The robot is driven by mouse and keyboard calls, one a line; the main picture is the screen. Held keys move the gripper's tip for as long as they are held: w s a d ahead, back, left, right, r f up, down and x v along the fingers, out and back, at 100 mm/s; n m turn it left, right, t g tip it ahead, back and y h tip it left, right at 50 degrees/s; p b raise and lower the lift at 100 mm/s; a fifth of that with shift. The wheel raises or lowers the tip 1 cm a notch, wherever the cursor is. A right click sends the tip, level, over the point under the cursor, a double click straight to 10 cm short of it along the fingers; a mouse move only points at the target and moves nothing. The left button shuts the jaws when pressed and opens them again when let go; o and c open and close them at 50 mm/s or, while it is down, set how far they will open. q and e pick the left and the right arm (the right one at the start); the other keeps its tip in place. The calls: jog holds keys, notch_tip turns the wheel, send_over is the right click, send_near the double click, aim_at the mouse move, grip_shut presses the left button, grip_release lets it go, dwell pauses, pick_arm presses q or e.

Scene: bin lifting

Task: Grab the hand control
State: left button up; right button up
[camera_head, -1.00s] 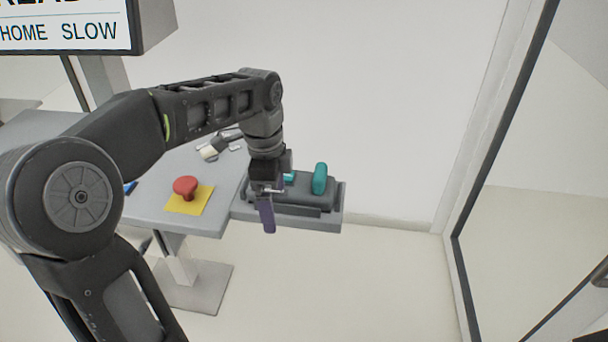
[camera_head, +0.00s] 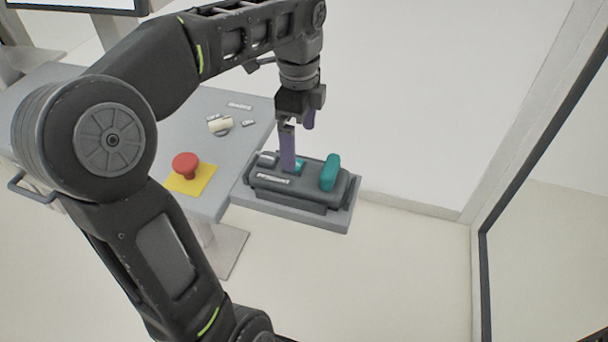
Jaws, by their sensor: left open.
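The hand control (camera_head: 310,190) appears to be the dark grey unit with a teal upright part (camera_head: 329,172) on its right and a smaller teal piece on its left. It sits on a grey shelf (camera_head: 338,218) beside the desk. My left gripper (camera_head: 298,143) is open, its two purple fingers pointing down. The nearer finger overlaps the left part of the unit and partly hides the smaller teal piece. I cannot tell whether it touches. The farther finger shows behind, against the white wall. Nothing shows between the fingers. My right gripper is not in view.
A red mushroom button (camera_head: 186,165) on a yellow plate (camera_head: 204,181) stands on the grey desk (camera_head: 228,160), left of the unit. A cream knob (camera_head: 220,125) is behind it. A screen hangs at upper left. A dark-framed glass panel (camera_head: 545,210) stands at right. The floor in front is clear.

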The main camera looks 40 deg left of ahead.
aim_at(299, 167)
pick_arm(q)
notch_tip(299, 167, down, 3)
jog(key=shift+r+b, duration=0.15)
jog(key=shift+b, duration=0.8)
jog(key=shift+r, duration=0.1)
jog(key=shift+f+p, duration=0.35)
notch_tip(299, 167, down, 5)
jog(key=shift+a+r+p, duration=0.15)
jog(key=shift+r+p, duration=0.05)
jog(key=shift+p, duration=0.3)
jog(key=shift+c, duration=0.3)
jog(key=shift+w+r, duration=0.1)
jog(key=c, duration=1.8)
